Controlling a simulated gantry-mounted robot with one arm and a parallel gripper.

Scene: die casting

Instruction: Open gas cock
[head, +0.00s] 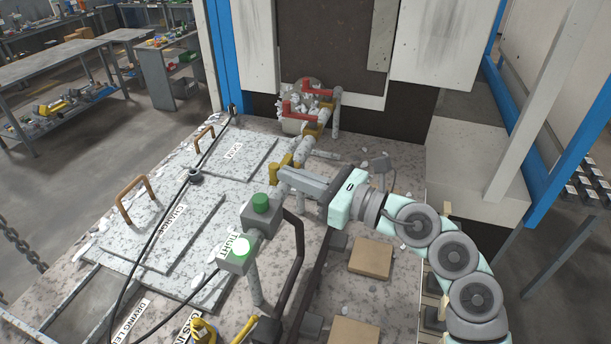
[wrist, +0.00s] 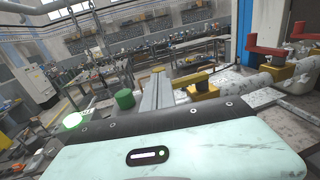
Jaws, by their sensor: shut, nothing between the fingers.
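A yellow lever (head: 281,166) sits on a pale pipe that runs along the bench toward the furnace; it also shows in the wrist view (wrist: 197,87), just right of my fingers. My gripper (head: 281,174) is shut and empty, its grey fingers pointing left beside this lever. In the wrist view the shut fingers (wrist: 158,78) point away from the camera. I cannot tell whether they touch the lever. Another yellow fitting (head: 203,330) stands at the bottom edge, near a label partly reading "GAS IN". I cannot tell which fitting is the gas cock.
Red levers (head: 302,107) stand on the pipework at the back. A green button (head: 260,203) and a lit button (head: 240,246) on grey boxes stand close to my gripper. Cover plates with brown handles (head: 136,190) lie left. A dark bent bar (head: 297,250) rises below my gripper.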

